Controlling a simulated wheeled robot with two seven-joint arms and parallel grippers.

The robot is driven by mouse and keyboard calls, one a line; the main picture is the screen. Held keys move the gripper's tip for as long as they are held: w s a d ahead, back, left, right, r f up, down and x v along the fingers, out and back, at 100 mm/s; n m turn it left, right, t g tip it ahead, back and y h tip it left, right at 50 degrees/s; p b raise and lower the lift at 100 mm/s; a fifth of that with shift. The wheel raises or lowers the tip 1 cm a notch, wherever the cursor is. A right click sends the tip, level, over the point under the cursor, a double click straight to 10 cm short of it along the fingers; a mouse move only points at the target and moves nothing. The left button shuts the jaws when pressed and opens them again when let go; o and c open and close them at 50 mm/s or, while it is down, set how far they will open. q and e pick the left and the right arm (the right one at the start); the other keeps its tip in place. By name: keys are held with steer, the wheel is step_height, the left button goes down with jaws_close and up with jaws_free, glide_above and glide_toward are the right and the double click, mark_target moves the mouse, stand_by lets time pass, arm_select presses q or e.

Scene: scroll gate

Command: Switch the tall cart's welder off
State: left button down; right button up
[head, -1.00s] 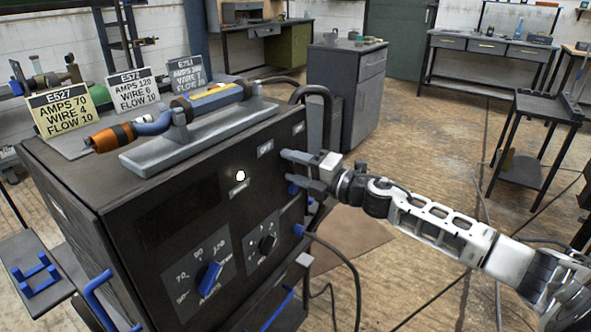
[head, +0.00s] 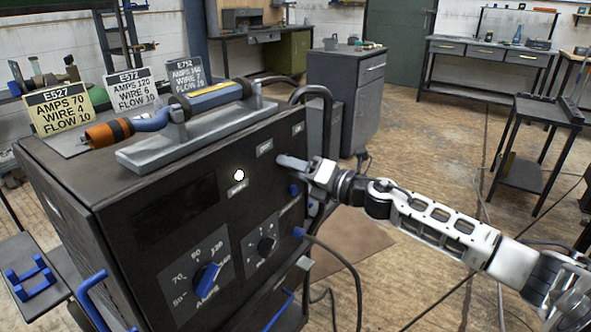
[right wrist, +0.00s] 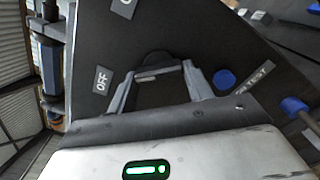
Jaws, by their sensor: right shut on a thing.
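The tall cart's welder (head: 110,215) is a dark box with a sloped front panel. A white lamp (head: 239,175) glows on the panel. My right gripper (head: 283,162) is at the panel's upper right, beside a small label (head: 264,148). In the right wrist view my right gripper (right wrist: 160,80) has its two fingers closed on a dark switch knob (right wrist: 157,60), mostly hidden between them. My left gripper is not in view.
A blue amps knob (head: 207,280) and a dark knob (head: 265,247) sit lower on the panel. A torch (head: 160,122) rests on top beside several setting cards (head: 62,108). A cable (head: 345,262) hangs at the right.

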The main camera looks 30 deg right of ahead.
steer(key=o, duration=1)
steer(key=v, duration=1.6)
